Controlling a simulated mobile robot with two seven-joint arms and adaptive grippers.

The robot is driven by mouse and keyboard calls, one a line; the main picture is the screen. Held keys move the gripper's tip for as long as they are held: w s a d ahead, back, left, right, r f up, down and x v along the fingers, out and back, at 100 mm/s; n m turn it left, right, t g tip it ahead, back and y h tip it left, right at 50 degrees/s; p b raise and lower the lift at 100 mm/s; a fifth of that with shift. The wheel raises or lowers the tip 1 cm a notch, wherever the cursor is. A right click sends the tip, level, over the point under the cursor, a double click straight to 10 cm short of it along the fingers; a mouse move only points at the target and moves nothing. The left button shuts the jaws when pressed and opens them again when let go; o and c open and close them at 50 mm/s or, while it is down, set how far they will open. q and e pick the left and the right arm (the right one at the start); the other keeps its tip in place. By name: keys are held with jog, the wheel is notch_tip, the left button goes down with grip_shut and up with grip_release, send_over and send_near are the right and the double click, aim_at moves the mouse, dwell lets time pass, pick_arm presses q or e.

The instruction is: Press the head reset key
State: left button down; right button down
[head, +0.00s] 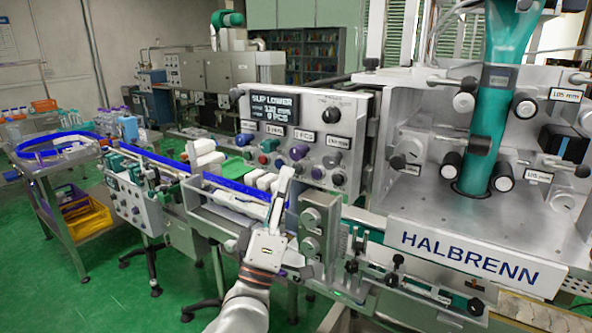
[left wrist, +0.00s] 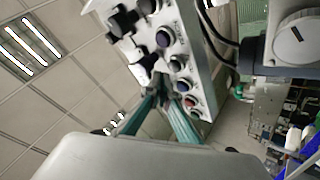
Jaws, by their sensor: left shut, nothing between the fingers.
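The button captions are too small to read, so I cannot tell which one is the head reset key. My left gripper (head: 286,172) is shut and empty, pointing up in front of the panel's lower edge. In the left wrist view its teal fingers (left wrist: 163,88) meet close to the panel face (left wrist: 178,20), near the buttons; contact cannot be told. My right gripper is not in view.
The conveyor with blue rails (head: 235,188) and white bottles (head: 202,148) runs below the panel. A cart (head: 75,240) stands at left on open green floor.

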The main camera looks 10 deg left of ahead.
pick_arm(q)
jog(key=shift+w, duration=0.1)
dwell(0.6)
jog(key=shift+w+d, duration=0.15)
jog(key=shift+w, duration=0.15)
jog(key=shift+w+d, duration=0.15)
jog(key=shift+w, duration=0.25)
dwell(0.7)
dwell(0.3)
jog(key=shift+s+a+p, duration=0.3)
jog(key=shift+s+p, duration=0.2)
jog(key=shift+s, duration=0.3)
